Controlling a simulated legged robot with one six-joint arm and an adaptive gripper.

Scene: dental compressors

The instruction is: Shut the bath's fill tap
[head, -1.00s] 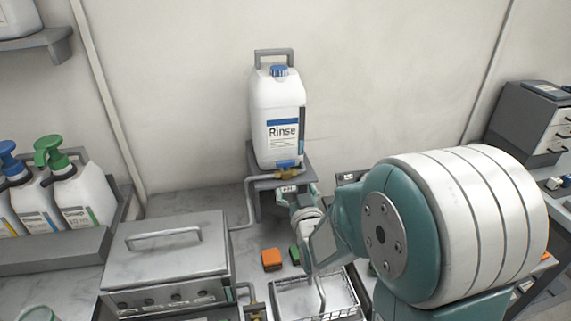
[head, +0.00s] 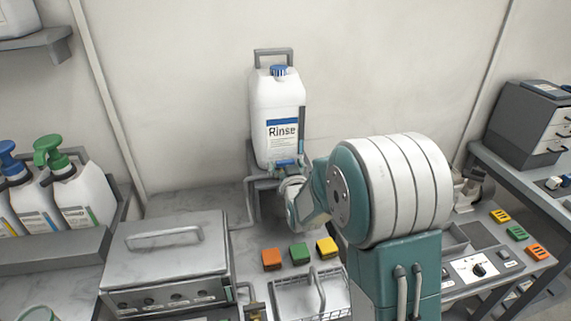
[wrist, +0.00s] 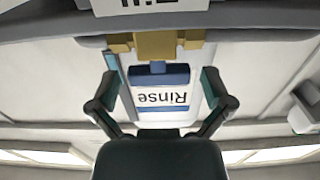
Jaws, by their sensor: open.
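The fill tap has a brass body (wrist: 155,44) and a blue handle (wrist: 160,75), right below the white Rinse container (head: 277,110). In the wrist view the blue handle looks like a short bar lying parallel to the brass body. In the head view the blue handle (head: 287,163) shows, and the brass is mostly hidden by my arm. My gripper (wrist: 159,78) is open, its fingers apart on either side of the handle in that view; contact cannot be told. The steel bath (head: 165,250) with its closed lid stands at the left.
A grey pipe runs from the tap area toward the bath. Orange (head: 271,259), green (head: 299,253) and yellow (head: 327,247) blocks lie in front of the stand. A wire basket (head: 296,298) and a second brass tap (head: 253,308) are beside the bath. Pump bottles (head: 80,193) stand left.

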